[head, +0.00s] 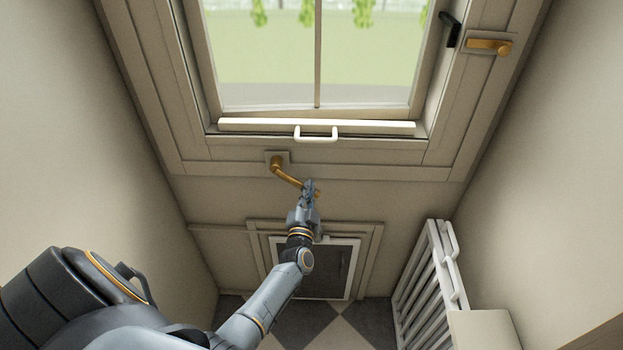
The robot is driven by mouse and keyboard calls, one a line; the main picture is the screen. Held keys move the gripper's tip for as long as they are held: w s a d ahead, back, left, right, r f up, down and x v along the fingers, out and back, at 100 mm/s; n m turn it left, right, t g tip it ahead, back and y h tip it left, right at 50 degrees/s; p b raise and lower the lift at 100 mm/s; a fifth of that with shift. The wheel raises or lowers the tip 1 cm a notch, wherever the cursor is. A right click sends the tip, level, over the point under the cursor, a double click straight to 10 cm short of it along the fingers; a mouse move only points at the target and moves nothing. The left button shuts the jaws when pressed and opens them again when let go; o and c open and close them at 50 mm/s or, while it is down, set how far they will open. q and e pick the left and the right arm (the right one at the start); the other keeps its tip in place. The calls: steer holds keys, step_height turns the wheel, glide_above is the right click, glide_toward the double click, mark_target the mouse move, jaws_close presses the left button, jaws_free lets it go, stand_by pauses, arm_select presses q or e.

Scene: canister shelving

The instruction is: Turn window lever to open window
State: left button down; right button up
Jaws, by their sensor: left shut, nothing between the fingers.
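The window (264,55) fills the top middle of the head view, with a pale frame and a central bar. A brass lever (287,174) is mounted on the frame below it and slants down to the right. My left gripper (311,187) is shut at the free end of this lever, with nothing between its fingers. It overlaps the lever's tip; I cannot tell whether they touch. A second brass lever (488,45) lies about level on the right side of the frame. My right gripper is not in view.
A white handle (316,134) sticks out at the window's lower edge. A black latch (450,30) is at its right side. Below are a framed panel (330,268) low on the wall and a white slatted rack (428,270) at right. Walls close in on both sides.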

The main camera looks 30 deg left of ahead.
arm_select(q)
steer(key=s+a+f+m, duration=0.2)
steer(key=a+m, duration=0.2)
steer(key=m, duration=0.2)
steer(key=s+a+f+m+g+h+p, duration=0.1)
steer(key=s+a+f+m, duration=0.2)
steer(key=m, duration=0.4)
steer(key=shift+a+f, duration=0.25)
steer(key=shift+a, duration=0.45)
